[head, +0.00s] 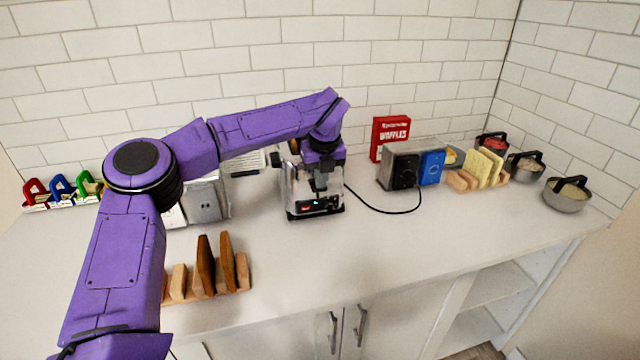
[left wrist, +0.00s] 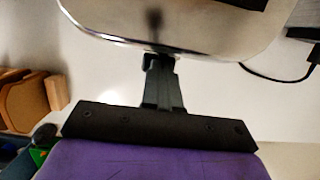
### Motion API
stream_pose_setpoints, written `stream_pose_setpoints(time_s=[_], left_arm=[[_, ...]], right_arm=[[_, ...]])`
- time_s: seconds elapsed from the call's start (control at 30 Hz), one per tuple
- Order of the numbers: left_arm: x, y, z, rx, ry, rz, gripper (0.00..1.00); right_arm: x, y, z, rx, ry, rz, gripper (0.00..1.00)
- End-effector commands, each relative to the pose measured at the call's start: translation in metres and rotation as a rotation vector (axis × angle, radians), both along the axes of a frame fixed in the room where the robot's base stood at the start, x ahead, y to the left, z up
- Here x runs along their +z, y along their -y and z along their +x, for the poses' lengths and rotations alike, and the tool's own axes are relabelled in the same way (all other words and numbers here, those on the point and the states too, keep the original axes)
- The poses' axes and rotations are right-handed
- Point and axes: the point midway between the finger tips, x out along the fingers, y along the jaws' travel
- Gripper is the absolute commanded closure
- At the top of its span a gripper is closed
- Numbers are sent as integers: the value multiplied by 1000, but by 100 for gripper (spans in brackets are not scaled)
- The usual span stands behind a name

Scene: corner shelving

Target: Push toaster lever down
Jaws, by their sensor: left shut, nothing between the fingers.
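The toaster (head: 298,195) looks like the shiny chrome appliance with a dark base and a small lit display, standing mid-counter near the wall. My left gripper (head: 321,184) is in front of its near face, pointing down, with its fingers shut and empty. In the left wrist view, the closed fingertips (left wrist: 158,62) are at the edge of the chrome body (left wrist: 190,25), which mirrors them. I cannot tell whether they touch it. The lever is not clearly visible; the gripper covers part of the near face. My right gripper is not in view.
A dark appliance with a blue panel (head: 431,167) and a red waffle box (head: 389,134) stand to the right. A wooden rack (head: 206,275) stands front left. The front middle counter (head: 400,250) is clear.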

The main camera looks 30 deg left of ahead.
Motion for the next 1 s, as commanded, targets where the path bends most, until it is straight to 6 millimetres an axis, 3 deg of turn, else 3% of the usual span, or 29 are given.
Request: stream_pose_setpoints(time_s=[0.03, 0.17, 0.4, 0.63, 1.0], left_arm=[[-12, 0, 0, -1, 0, 1, 100], [-27, 0, 0, 1, 2, 0, 100], [-22, 0, -2, 3, 2, 0, 100], [-14, 21, -20, 0, 4, 0, 100], [-4, 23, -22, 2, 4, 0, 100]], right_arm=[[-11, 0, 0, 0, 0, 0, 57], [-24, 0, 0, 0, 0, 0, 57], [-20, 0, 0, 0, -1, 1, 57], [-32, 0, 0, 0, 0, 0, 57], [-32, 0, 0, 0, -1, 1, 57]])
